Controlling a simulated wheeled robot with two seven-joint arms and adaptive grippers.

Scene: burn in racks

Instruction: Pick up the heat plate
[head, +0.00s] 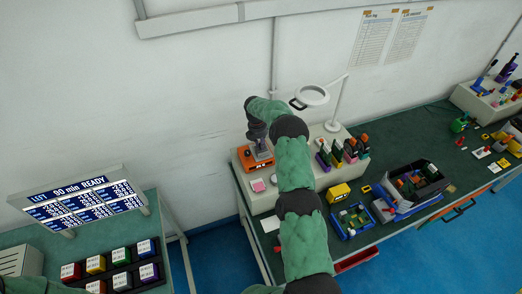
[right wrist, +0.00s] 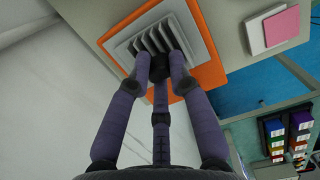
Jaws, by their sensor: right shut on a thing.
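The heat plate, a grey square finned plate (right wrist: 195,20), sits on an orange base (right wrist: 214,70) in the right wrist view. In the head view the orange base (head: 243,160) stands at the left end of a beige raised shelf on the green bench. My left gripper is out of view.
A pink pad (head: 258,185) lies beside the orange base. A magnifier lamp (head: 311,96) and several coloured items stand to the right. A separate table at left holds a display sign (head: 82,203) and a black rack (head: 118,270).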

